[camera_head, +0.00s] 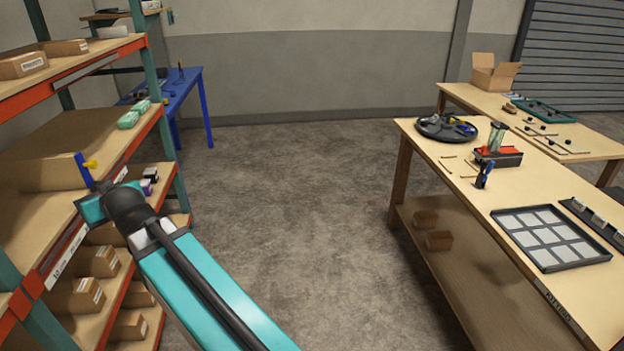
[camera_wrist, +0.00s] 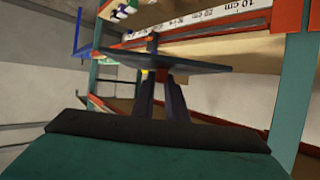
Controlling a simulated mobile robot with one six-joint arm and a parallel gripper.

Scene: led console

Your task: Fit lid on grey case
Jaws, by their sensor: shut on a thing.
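My gripper (camera_wrist: 160,80) is shut on a dark flat plate (camera_wrist: 190,60), which I take to be the lid. In the wrist view the plate spans wide across the fingertips, with a thin dark upright behind it and a small yellow spot by the fingers. In the head view my gripper (camera_head: 92,198) is at the left, in front of the shelf. I cannot make out a grey case in either view.
A shelf rack (camera_head: 60,92) with cartons stands close at the left. A workbench (camera_head: 437,160) at the right bears a round tray (camera_head: 429,128), a red-topped box (camera_head: 497,156) and a grid tray (camera_head: 550,238). A blue table (camera_head: 188,83) stands behind. The floor between is clear.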

